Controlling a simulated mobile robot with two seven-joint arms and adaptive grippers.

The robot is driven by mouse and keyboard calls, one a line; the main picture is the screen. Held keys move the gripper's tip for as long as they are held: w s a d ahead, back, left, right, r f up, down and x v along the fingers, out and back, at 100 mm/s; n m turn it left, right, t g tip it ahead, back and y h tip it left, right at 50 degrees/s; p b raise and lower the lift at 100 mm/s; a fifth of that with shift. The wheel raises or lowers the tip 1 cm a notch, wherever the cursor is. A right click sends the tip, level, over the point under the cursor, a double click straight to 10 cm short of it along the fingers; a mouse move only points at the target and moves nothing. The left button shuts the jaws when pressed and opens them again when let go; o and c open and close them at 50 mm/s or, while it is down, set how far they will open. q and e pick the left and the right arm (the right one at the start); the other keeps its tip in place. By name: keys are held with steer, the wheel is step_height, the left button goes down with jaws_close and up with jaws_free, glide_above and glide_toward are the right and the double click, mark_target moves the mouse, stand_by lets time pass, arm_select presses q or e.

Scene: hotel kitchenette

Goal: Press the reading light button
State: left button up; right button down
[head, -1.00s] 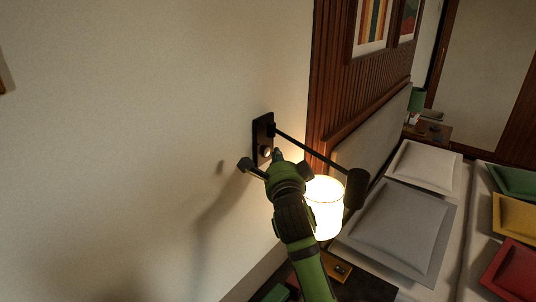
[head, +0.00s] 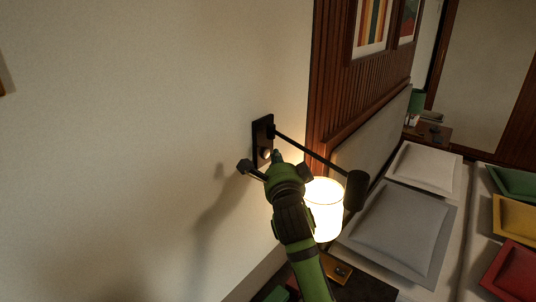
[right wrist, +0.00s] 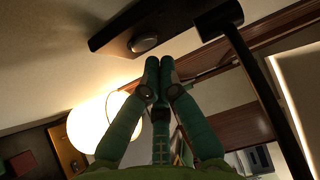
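The reading light has a dark wall plate (head: 262,131) with a black swing arm reaching right to a dark cylindrical head (head: 355,190). A round pale button (head: 266,154) sits low on the plate. In the right wrist view, the button (right wrist: 145,43) shows on the dark plate (right wrist: 112,32), just beyond the fingertips. My right gripper (head: 276,156) is at the plate's lower right, beside the button. Its fingers are closed together at the tips (right wrist: 158,64) with nothing between them. A small gap seems to separate tips and button; contact cannot be told. My left gripper is out of view.
A lit lamp shade (head: 323,212) glows behind my right gripper, above a nightstand (head: 340,273). The swing arm passes close above and right of the gripper. A bed with pillows (head: 402,232) lies at right.

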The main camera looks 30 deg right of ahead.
steer(key=shift+w, duration=0.15)
stand_by(0.3)
steer(key=shift+w+a, duration=0.2)
steer(key=shift+w, duration=0.1)
steer(key=shift+w, duration=0.1)
stand_by(0.4)
steer(key=shift+s+d, duration=0.2)
steer(key=shift+s, duration=0.4)
steer(key=shift+s+d+p, duration=0.3)
steer(key=shift+s+d, duration=0.1)
steer(key=shift+s, duration=0.5)
steer(key=shift+s+d+p, duration=0.25)
steer(key=shift+s+d, duration=0.1)
steer(key=shift+s, duration=0.6)
steer(key=shift+s+d+p, duration=0.3)
steer(key=shift+s+d, duration=0.1)
steer(key=shift+s, duration=0.5)
